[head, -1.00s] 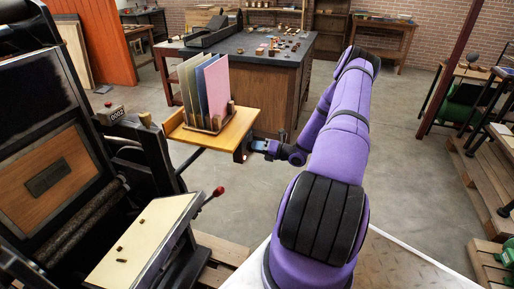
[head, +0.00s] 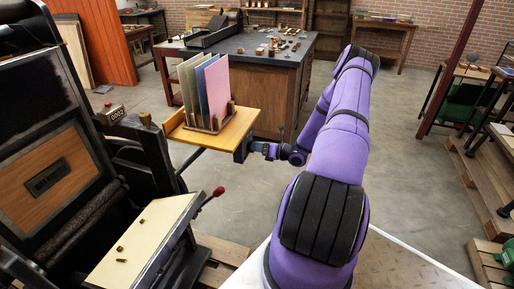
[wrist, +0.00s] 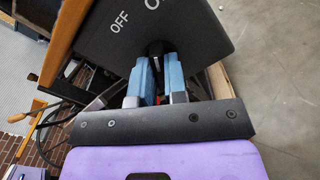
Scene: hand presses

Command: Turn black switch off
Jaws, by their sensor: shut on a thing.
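The black switch (wrist: 190,38) is a dark box with white OFF lettering and part of a second label beginning with O. It has a short dark lever (wrist: 156,47). In the head view the switch box (head: 242,149) sits at the right front corner of the wooden shelf (head: 191,139). My gripper (wrist: 157,62) has its blue fingers on both sides of the lever and is shut on it. In the head view my gripper (head: 256,147) is against the box's right side. The lever's tip is partly hidden between the fingers.
The shelf carries a rack of upright coloured sheets (head: 213,88). The black hand press (head: 95,170) stands at left, with a red-knobbed handle (head: 218,191) below the shelf. A dark-topped workbench (head: 262,50) stands behind. The floor right of the shelf is clear.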

